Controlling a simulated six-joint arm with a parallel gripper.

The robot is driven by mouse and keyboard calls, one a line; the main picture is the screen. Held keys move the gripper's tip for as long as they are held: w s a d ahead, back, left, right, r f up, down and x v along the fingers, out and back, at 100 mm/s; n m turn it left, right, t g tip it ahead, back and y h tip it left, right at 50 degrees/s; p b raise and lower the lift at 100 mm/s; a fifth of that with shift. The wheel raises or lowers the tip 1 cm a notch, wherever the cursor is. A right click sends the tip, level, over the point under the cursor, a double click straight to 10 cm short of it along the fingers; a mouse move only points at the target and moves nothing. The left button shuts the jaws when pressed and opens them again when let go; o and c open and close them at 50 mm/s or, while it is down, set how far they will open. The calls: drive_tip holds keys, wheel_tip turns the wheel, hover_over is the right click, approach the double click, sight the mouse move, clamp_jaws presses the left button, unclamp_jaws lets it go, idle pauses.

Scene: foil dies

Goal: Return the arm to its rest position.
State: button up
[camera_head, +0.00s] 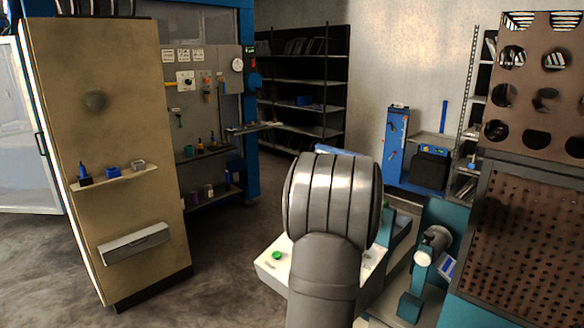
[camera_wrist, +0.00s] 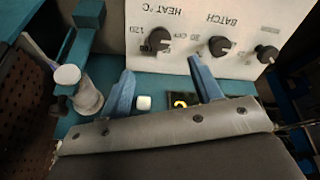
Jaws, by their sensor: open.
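My gripper (camera_wrist: 160,68) shows in the wrist view as two blue fingers spread apart. Nothing is between them. They are in front of a white control panel (camera_wrist: 180,30) with dark knobs and upside-down HEAT °C and BATCH lettering. I cannot tell whether the fingers touch anything. In the head view my grey arm stands in the lower middle, and its bulk hides my gripper and part of the bench machine behind it.
A teal bench machine with a white top and green button (camera_head: 277,255) is beside my arm. A tan cabinet (camera_head: 100,130) stands left, a perforated brown rack (camera_head: 520,220) right. A white cylinder (camera_wrist: 85,95) is left of the fingers in the wrist view. Floor is clear at lower left.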

drive_tip(key=x, duration=1.1)
drive_tip(key=shift+f, duration=0.1)
